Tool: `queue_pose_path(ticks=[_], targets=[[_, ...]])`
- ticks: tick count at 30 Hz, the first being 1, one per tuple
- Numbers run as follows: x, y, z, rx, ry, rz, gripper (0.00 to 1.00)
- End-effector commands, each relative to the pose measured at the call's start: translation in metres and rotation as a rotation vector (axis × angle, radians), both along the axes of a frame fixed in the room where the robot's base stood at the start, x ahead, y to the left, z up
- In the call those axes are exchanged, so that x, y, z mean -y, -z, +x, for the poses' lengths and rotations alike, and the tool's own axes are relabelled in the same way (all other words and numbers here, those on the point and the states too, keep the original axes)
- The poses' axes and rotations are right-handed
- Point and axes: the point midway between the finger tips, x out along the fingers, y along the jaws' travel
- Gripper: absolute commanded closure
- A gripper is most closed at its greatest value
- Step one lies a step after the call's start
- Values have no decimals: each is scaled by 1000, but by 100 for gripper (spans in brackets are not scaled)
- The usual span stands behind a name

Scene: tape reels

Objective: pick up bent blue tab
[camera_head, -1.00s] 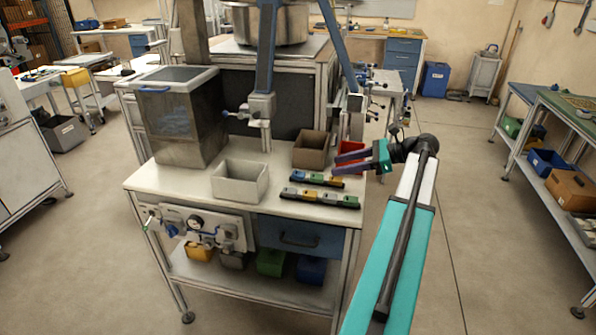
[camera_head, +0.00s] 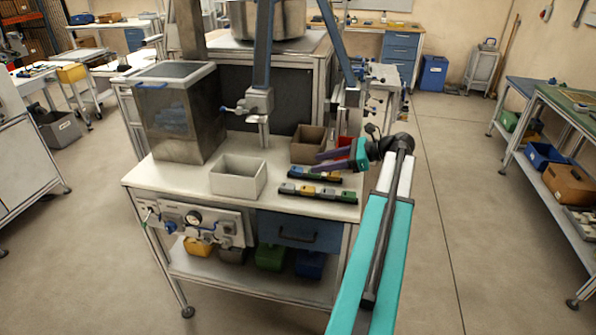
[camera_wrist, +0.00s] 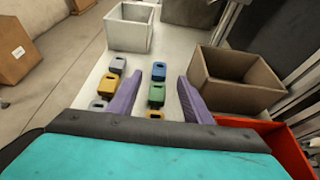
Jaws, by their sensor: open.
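Two blue tabs sit at either end of the back row in the head view, the left one (camera_head: 308,171) and the right one (camera_head: 333,178). One blue tab also shows in the wrist view (camera_wrist: 158,72), at the far end of its row. I cannot tell from these frames which is bent. My gripper (camera_head: 318,161) is open and empty, above the right part of the back row. In the wrist view, its purple fingers (camera_wrist: 158,86) stand apart on either side of that row. The near end of the row is hidden by my gripper body.
A front row of tabs (camera_head: 308,191) lies parallel. A white bin (camera_head: 238,177) stands left, a brown bin (camera_head: 308,145) behind, and a red bin (camera_wrist: 285,140) beside the brown one. The worktop (camera_head: 200,190) is clear at front left.

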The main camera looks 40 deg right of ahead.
Motion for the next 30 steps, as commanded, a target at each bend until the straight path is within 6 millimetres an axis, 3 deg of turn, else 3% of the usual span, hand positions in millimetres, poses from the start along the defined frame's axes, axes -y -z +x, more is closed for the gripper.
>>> queue_pose_path(ticks=[6, 22, 30], targets=[[-12, 9, 19, -1, -1, 1, 55], [-16, 12, 25, 0, 0, 1, 55], [-30, 23, 46, -1, 1, 2, 55]])
